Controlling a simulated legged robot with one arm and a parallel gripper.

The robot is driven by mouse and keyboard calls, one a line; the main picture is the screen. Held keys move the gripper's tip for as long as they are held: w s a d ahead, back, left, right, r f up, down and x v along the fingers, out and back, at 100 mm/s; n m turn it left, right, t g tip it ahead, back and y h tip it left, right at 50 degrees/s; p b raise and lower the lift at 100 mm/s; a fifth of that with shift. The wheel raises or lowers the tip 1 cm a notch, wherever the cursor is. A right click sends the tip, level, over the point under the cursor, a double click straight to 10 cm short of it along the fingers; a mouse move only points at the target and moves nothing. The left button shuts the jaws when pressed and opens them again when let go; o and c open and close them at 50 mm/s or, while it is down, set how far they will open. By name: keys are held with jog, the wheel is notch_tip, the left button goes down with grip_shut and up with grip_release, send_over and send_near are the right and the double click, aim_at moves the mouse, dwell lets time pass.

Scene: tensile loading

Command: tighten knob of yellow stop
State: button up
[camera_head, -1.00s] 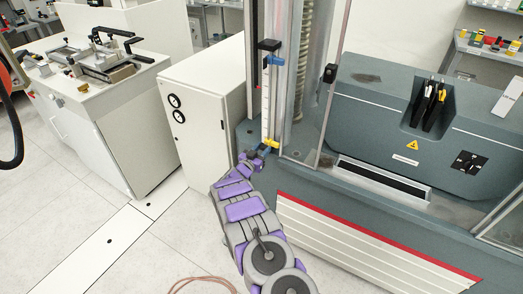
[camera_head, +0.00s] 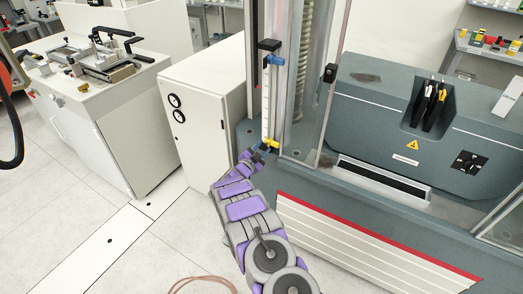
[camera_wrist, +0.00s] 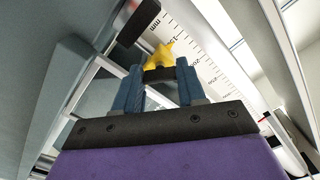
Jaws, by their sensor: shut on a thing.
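The yellow stop (camera_head: 270,143) sits low on a vertical white scale (camera_head: 266,112) at the front of the grey testing machine. In the wrist view the yellow stop (camera_wrist: 160,57) shows just beyond my fingertips, with the marked scale (camera_wrist: 205,60) behind it. My gripper (camera_wrist: 159,76) is shut on the dark knob (camera_wrist: 159,75) of the stop, one blue finger on each side of it. In the head view my gripper (camera_head: 258,154) reaches the stop from below left. The fingers hide part of the knob.
A blue stop (camera_head: 275,61) sits higher on the same scale. A clear guard panel (camera_head: 331,100) stands to the right, and a white cabinet (camera_head: 205,120) with two dials stands close on the left. The floor at front left is mostly open.

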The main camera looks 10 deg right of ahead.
jog(key=m, duration=0.5)
jog(key=shift+m, duration=0.3)
jog(key=m+b, duration=0.1)
jog(key=m, duration=0.3)
jog(key=shift+m+b, duration=0.3)
jog(key=shift+m, duration=0.1)
jog(key=o, duration=1.1)
jog(key=shift+c, duration=0.2)
jog(key=shift+a, duration=0.1)
jog(key=p+v, duration=0.3)
jog(key=v, duration=1.4)
